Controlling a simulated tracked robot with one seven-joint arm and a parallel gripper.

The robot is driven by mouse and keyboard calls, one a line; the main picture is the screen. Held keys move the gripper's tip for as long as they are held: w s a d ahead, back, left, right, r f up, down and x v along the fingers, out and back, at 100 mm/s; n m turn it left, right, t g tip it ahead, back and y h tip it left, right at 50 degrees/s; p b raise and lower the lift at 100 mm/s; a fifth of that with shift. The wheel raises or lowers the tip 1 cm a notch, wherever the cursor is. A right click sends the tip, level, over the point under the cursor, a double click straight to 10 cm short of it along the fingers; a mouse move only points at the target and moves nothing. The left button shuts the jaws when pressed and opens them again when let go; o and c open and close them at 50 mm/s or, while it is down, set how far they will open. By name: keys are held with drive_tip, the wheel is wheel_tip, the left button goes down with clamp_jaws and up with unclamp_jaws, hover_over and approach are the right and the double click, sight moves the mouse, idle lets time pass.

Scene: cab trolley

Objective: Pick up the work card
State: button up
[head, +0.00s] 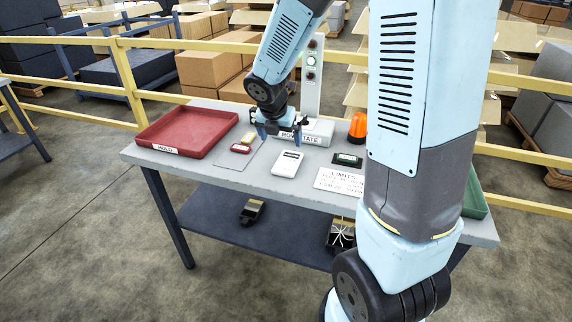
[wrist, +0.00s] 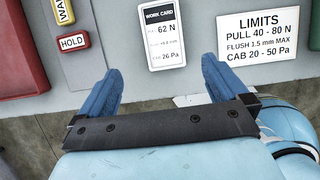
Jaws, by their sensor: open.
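The work card (head: 287,163) is a small white card with a dark header, lying flat on the grey table. In the wrist view the work card (wrist: 164,36) reads 62 N and 26 Pa, with its print upright. My gripper (head: 278,131) is open and empty above the table. In the wrist view the blue fingers of my gripper (wrist: 163,68) are spread wider than the card. The card shows just beyond the fingertips, between their lines, apart from them. The exact height of my gripper over the card cannot be told.
The LIMITS sign (wrist: 262,35) lies right of the card. A red HOLD block (wrist: 74,42) and a yellow block (head: 249,137) lie left, near a red tray (head: 188,128). An orange beacon (head: 358,127) and a green-and-black block (head: 347,160) are to the right.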

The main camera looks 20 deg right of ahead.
hover_over(287, 161)
drive_tip(key=s+a, duration=0.2)
wheel_tip(287, 161, down, 7)
drive_tip(key=shift+s+d+r, duration=0.1)
drive_tip(key=shift+s+r, duration=0.05)
drive_tip(key=shift+x, duration=2.65)
drive_tip(key=shift+s+d, duration=0.1)
drive_tip(key=shift+d, duration=0.05)
drive_tip(key=c, duration=1)
drive_tip(key=shift+c, duration=0.2)
drive_tip(key=shift+r, duration=0.1)
